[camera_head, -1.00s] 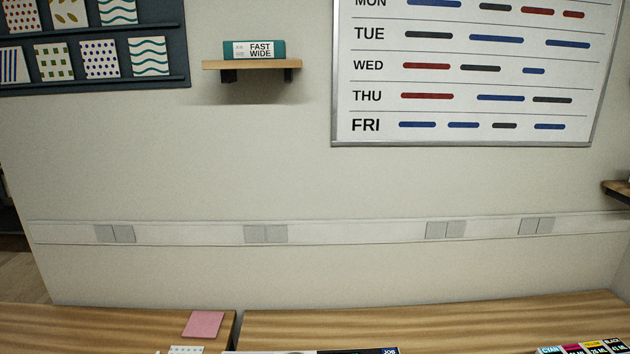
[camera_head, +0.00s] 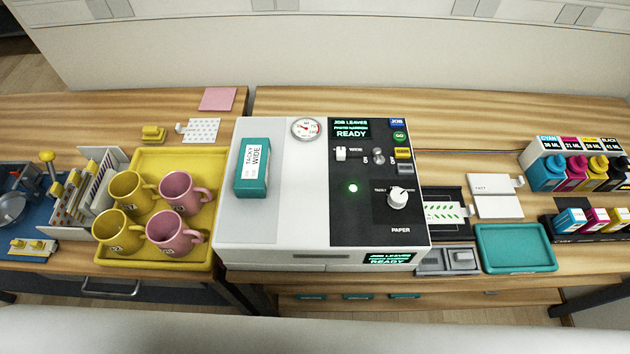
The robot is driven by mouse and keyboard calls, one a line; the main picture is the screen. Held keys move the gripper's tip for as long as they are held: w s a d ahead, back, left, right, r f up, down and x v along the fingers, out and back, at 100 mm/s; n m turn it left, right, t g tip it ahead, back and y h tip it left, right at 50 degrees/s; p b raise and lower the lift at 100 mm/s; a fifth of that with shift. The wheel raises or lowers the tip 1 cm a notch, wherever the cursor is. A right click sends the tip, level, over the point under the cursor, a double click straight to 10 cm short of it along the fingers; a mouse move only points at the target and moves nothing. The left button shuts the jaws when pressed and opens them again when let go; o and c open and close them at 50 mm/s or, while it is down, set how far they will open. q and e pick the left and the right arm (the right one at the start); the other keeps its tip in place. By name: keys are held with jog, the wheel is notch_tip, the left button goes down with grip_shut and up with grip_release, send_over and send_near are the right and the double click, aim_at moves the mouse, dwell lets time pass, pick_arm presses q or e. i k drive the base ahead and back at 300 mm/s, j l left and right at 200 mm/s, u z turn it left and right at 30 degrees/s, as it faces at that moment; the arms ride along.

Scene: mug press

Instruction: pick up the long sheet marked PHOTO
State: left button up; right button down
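No sheet that I can read as marked PHOTO shows in the head view. A rack (camera_head: 68,233) at the left holds several upright sheets (camera_head: 97,188) with coloured patterns; any lettering on them is too small to read. The white press (camera_head: 290,235) stands in the middle, with a black panel (camera_head: 345,215) whose screen reads JOB LEAVES and READY. A teal box labelled TACKY WIDE (camera_head: 252,182) lies on its top left. Neither of my grippers is in view.
A yellow tray (camera_head: 150,262) with two yellow and two pink mugs stands between rack and press. A teal tray (camera_head: 515,262), white cards (camera_head: 497,205) and ink bottles (camera_head: 548,173) lie to the right. Bare wood runs behind the press.

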aim_at(436, 213)
jog(key=z, duration=1.1)
